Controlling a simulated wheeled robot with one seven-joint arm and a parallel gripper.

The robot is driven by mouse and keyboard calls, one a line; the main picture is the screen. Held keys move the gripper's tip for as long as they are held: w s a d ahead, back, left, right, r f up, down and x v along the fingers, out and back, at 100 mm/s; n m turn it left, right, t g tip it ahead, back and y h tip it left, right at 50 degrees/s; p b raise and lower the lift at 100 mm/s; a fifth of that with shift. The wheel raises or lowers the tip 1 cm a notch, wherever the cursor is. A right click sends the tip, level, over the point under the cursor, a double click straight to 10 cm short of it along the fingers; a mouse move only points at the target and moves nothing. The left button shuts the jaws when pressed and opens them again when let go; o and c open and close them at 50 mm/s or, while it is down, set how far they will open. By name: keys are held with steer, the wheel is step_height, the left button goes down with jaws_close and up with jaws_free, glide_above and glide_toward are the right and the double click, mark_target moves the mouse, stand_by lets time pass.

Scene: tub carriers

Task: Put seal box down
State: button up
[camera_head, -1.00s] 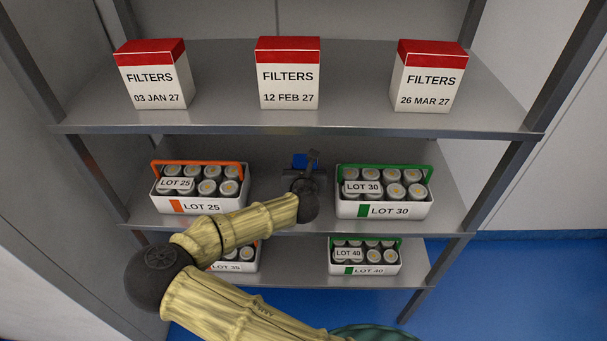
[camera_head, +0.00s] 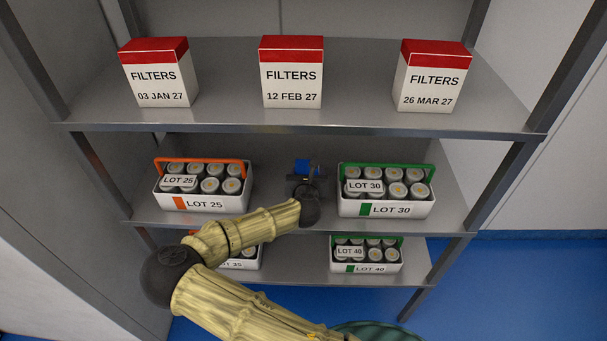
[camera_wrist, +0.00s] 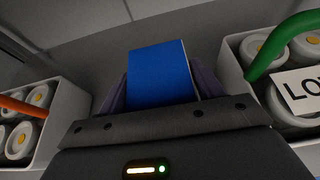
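The seal box is a small blue box (camera_wrist: 160,74), seen close up in the wrist view between the dark fingers of my gripper (camera_wrist: 160,88). My gripper is shut on it. In the head view the blue box (camera_head: 306,167) shows just beyond my gripper (camera_head: 307,178), over the middle shelf (camera_head: 285,224), between the LOT 25 tub and the LOT 30 tub. My wrist hides the box's underside, so I cannot tell whether it touches the shelf.
The LOT 25 tub (camera_head: 203,203) with orange handle stands left, the LOT 30 tub (camera_head: 388,209) with green handle right. Three FILTERS boxes, including the middle one (camera_head: 291,90), stand on the shelf above. The LOT 40 tub (camera_head: 367,268) is below. The gap between the middle-shelf tubs is narrow.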

steer(key=o, duration=0.3)
steer(key=shift+d, duration=0.1)
steer(key=shift+s, duration=0.1)
steer(key=shift+a+r, duration=0.15)
steer(key=shift+a, duration=0.05)
steer(key=b+v, duration=0.1)
steer(key=v, duration=1)
steer(key=shift+s, duration=0.4)
steer(key=shift+d, duration=0.15)
steer(key=shift+r, duration=0.1)
